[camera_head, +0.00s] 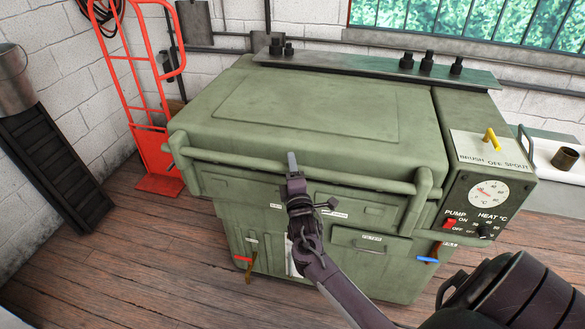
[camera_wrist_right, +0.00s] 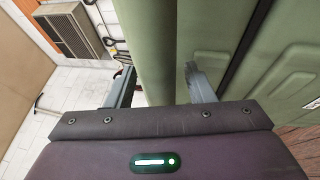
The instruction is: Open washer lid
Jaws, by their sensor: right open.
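The washer is a large green metal cabinet (camera_head: 220,215), and its lid (camera_head: 270,105) lies flat and shut on top. A green bar handle (camera_head: 365,183) runs along the lid's front edge. My right gripper (camera_head: 293,160) is at the middle of this front edge, with a grey finger standing up over the bar. In the right wrist view, the gripper (camera_wrist_right: 160,88) has its two fingers apart, with a green part, seemingly the bar (camera_wrist_right: 150,40), between them. I cannot tell whether the fingers touch it. My left gripper is not in view.
A control panel (camera_head: 488,195) with a yellow lever (camera_head: 491,138) is at the washer's right. A grey shelf (camera_head: 385,66) with black fittings runs behind the lid. A red hand truck (camera_head: 158,184) stands at the left. The space above the lid is clear.

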